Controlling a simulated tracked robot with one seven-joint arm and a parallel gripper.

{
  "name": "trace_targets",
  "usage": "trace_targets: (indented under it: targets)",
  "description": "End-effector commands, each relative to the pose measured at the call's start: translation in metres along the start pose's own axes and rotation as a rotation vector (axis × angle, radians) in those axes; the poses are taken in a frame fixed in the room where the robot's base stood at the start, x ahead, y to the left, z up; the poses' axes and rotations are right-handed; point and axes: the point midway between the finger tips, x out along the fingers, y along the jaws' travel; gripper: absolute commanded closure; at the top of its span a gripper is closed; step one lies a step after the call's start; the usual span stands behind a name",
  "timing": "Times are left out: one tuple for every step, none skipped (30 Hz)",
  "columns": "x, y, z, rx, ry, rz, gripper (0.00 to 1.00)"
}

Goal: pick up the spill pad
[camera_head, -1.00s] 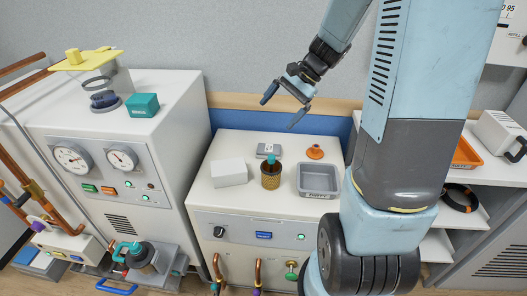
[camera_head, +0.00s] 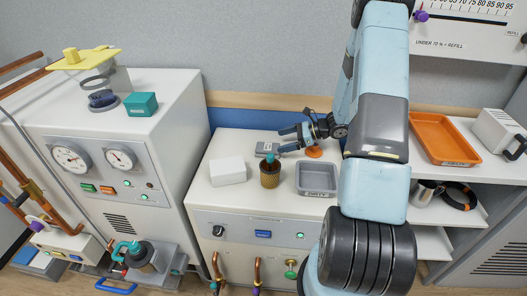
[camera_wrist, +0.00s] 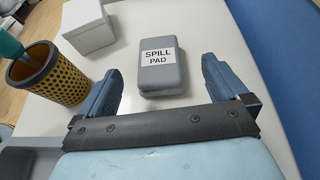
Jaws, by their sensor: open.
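The spill pad (camera_wrist: 161,75) is a small grey block with a white label reading "SPILL PAD". It lies flat on the white cabinet top, near the back, and also shows in the head view (camera_head: 268,148). In the wrist view my gripper (camera_wrist: 163,80) is open, with one blue finger to the left of the pad and one to the right. The pad lies between and ahead of the fingers, apart from both. In the head view my gripper (camera_head: 287,140) is just right of the pad, its fingers pointing left.
A perforated brown cup (camera_head: 270,177) with a teal-topped item stands in front of the pad, close to my left finger in the wrist view.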

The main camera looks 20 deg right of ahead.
Motion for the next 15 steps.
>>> trace_targets:
  targets:
    - [0.001, -0.001, -0.007, 0.019, -0.007, -0.009, 0.00]
    - [0.002, -0.002, -0.009, 0.026, -0.010, -0.014, 0.00]
    - [0.002, -0.003, -0.011, 0.035, -0.013, -0.019, 0.00]
    - [0.003, -0.003, -0.013, 0.040, -0.014, -0.021, 0.00]
    - [0.004, -0.004, -0.014, 0.043, -0.016, -0.023, 0.00]
    - [0.006, -0.004, -0.015, 0.046, -0.017, -0.024, 0.00]
    - [0.008, -0.004, -0.015, 0.046, -0.017, -0.024, 0.00]
    - [0.011, -0.004, -0.015, 0.047, -0.018, -0.024, 0.00]
    - [0.015, -0.004, -0.014, 0.047, -0.018, -0.025, 0.00]
    - [0.018, -0.004, -0.014, 0.047, -0.018, -0.025, 0.00]
    - [0.021, -0.004, -0.014, 0.046, -0.017, -0.025, 0.00]
    - [0.024, -0.004, -0.014, 0.046, -0.017, -0.024, 0.00]
    - [0.026, -0.004, -0.014, 0.046, -0.016, -0.024, 0.00]
    - [0.028, -0.003, -0.014, 0.046, -0.016, -0.024, 0.00]
    - [0.029, -0.003, -0.013, 0.046, -0.016, -0.024, 0.00]
